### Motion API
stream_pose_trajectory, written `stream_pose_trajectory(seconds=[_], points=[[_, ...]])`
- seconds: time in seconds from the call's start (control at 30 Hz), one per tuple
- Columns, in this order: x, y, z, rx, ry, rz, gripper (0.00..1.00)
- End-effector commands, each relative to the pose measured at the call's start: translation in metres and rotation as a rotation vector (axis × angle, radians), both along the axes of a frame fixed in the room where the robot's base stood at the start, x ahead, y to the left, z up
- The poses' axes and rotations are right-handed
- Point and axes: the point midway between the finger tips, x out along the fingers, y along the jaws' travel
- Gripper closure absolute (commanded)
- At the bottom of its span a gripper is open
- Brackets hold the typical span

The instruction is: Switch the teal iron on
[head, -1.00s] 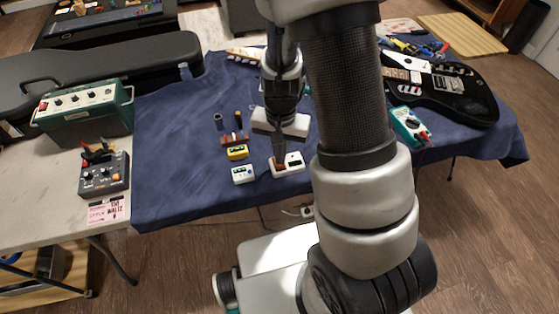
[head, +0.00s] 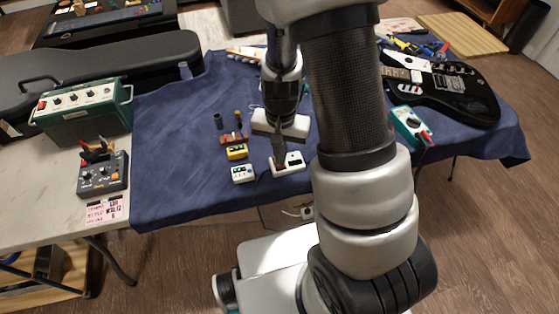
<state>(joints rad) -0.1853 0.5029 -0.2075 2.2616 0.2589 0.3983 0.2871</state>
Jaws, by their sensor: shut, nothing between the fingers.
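My gripper (head: 278,155) points down, shut and empty, with its tips at the left part of a small white box (head: 295,160) on the blue cloth. A red switch-like patch shows at the tips and is partly hidden by them. I cannot tell if they touch or press it. The box also has a dark window on its right part. Left of it sit a smaller white box (head: 243,174) with a small display and a yellow box (head: 237,152). No iron is clearly recognisable as teal, and I cannot tell which unit belongs to it.
My arm hides the cloth right of the white box. A white block (head: 292,125) stands behind the gripper. A teal multimeter (head: 411,125) and a black guitar (head: 445,88) lie to the right. A green amplifier (head: 83,110) and a grey box (head: 103,175) stand left. The left cloth (head: 170,140) is clear.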

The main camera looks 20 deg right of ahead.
Motion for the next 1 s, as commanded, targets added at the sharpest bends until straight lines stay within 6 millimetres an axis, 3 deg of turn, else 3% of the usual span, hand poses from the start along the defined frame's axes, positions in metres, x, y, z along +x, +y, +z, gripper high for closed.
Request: stream_pose_trajectory(seconds=[0.47,1.0], points=[[0.0,0.0,-0.002,0.0,0.0,0.0,1.0],[0.0,0.0,0.041,0.0,0.0,0.001,1.0]])
